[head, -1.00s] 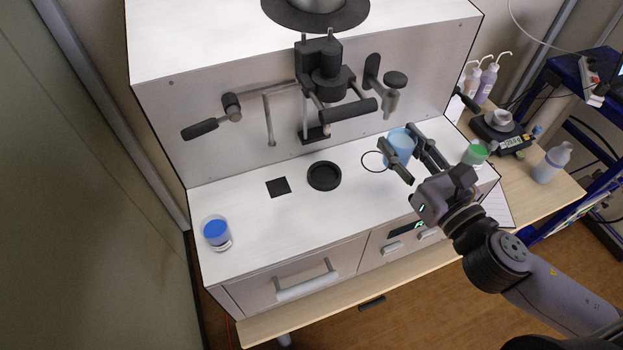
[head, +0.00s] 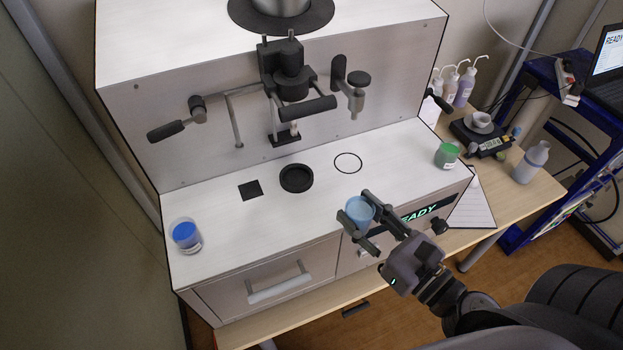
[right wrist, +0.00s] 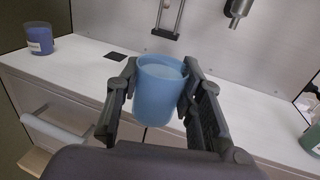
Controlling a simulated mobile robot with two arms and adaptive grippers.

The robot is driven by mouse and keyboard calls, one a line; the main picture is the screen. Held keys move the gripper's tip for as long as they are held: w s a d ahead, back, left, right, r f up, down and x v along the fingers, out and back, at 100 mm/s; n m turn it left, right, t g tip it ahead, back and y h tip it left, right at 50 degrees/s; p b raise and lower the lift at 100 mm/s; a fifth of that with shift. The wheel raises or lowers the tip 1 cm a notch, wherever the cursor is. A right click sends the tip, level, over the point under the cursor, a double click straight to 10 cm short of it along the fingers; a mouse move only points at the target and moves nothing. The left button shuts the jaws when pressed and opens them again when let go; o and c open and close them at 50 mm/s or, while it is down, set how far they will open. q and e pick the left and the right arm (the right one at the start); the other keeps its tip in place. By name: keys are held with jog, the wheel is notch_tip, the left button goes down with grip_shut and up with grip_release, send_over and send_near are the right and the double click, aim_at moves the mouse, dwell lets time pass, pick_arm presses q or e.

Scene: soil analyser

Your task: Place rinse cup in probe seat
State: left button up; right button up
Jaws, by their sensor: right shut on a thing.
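A light blue cup (head: 359,211), the likely rinse cup, is held by my right gripper (head: 362,218) over the front edge of the analyser. In the right wrist view the cup (right wrist: 161,92) is upright between both fingers, with liquid inside. A black round ring (head: 296,191), which may be the probe seat, is on the white deck to the left of and behind the cup. It looks empty. A thin drawn circle (head: 348,153) on the deck is empty. My left gripper is not in view.
A cup with blue contents (head: 186,248) stands at the deck's left end, and one with green (head: 447,161) at its right. A black square (head: 250,198) marks the deck. Probe fittings and a levered arm (head: 308,110) overhang the back. The front middle deck is clear.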

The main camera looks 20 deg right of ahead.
jog(key=shift+w+a+r, duration=0.15)
jog(key=shift+w+a, duration=0.05)
jog(key=shift+w, duration=0.25)
jog(key=shift+w+a+b, duration=0.2)
jog(key=shift+w+b, duration=0.2)
jog(key=shift+w, duration=0.55)
jog(key=b+x, duration=0.2)
jog(key=x, duration=0.1)
jog(key=b+x, duration=0.1)
jog(key=x, duration=0.2)
jog(key=shift+f+b, duration=0.25)
jog(key=shift+b, duration=0.1)
jog(key=p+x, duration=0.1)
jog(key=x, duration=0.8)
jog(key=shift+r+p, duration=0.15)
jog(key=shift+p, duration=0.25)
jog(key=shift+a+f, duration=0.1)
jog(key=shift+f, duration=1.7)
jog(key=shift+f, duration=0.15)
